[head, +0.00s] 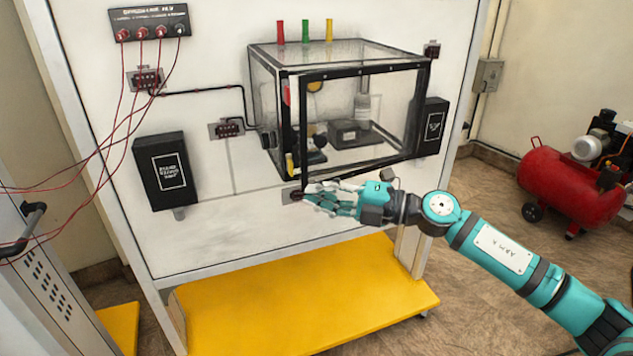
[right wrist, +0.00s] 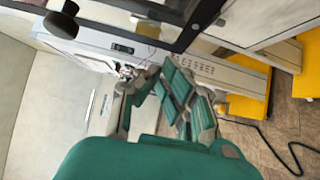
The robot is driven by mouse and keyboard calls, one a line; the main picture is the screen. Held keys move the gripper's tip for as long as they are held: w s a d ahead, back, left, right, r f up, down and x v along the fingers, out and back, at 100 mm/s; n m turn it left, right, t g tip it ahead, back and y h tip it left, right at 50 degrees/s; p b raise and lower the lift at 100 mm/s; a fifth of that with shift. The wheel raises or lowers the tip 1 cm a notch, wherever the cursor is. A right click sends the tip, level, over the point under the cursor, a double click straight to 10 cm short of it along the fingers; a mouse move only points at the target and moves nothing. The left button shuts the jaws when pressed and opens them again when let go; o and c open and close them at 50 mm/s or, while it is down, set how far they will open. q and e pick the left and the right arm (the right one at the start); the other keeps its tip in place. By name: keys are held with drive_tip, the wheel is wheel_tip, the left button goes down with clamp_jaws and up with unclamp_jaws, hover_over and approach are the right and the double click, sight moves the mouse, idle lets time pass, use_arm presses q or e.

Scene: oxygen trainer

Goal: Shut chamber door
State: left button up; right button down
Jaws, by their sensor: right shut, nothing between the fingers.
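The clear chamber (head: 345,50) with black edges is mounted on the white panel in the head view. Its black-framed door (head: 302,130) is at the front. The door's left edge stands out from the chamber's left front post, so it looks ajar, with its right side near the chamber. My right gripper (head: 322,196) is shut and empty, just below the door's lower left corner. Contact cannot be told. In the right wrist view, my teal fingers (right wrist: 172,98) point toward the panel, below a dark frame bar. My left gripper is not in view.
Black boxes flank the chamber at left (head: 165,172) and right (head: 432,128). Red cables (head: 122,110) hang at the left. A yellow platform (head: 300,300) lies below the panel. A red compressor (head: 570,188) stands on the floor at right.

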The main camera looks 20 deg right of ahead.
sight(302, 184)
drive_tip(key=shift+w, duration=0.55)
drive_tip(key=shift+a, duration=0.1)
drive_tip(key=w+p, duration=0.1)
drive_tip(key=w+t+p, duration=0.1)
drive_tip(key=p, duration=0.1)
drive_tip(key=shift+w+a+m+h, duration=0.1)
drive_tip(key=shift+a+m+h, duration=0.2)
drive_tip(key=shift+m+h, duration=0.1)
drive_tip(key=shift+d+f, duration=0.1)
